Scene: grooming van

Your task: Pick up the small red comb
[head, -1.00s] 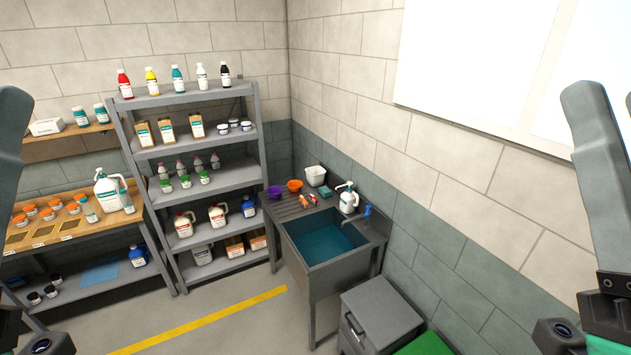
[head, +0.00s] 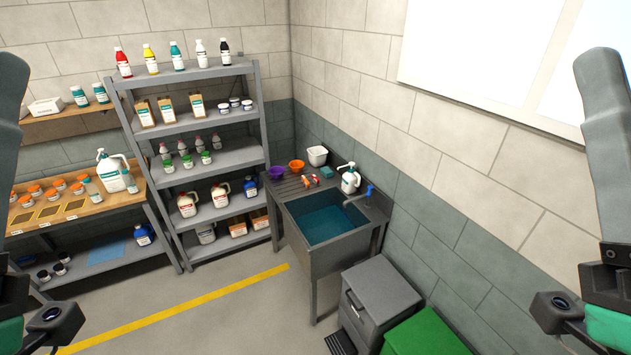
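I cannot make out a small red comb anywhere in this view. A small red-and-white item (head: 311,181) lies on the ribbed drainboard left of the sink basin; it is too small to tell what it is. Parts of my left and right arms stand at the left and right edges of the head view. The fingers of both grippers are outside the picture, so their opening is hidden.
A sink (head: 325,258) stands in the corner beside a grey shelf rack (head: 190,74) full of bottles. A wooden bench (head: 165,178) with jars is at left. A grey cabinet (head: 382,288) and green bin (head: 425,335) stand right of the sink. The floor (head: 225,325) in front is clear.

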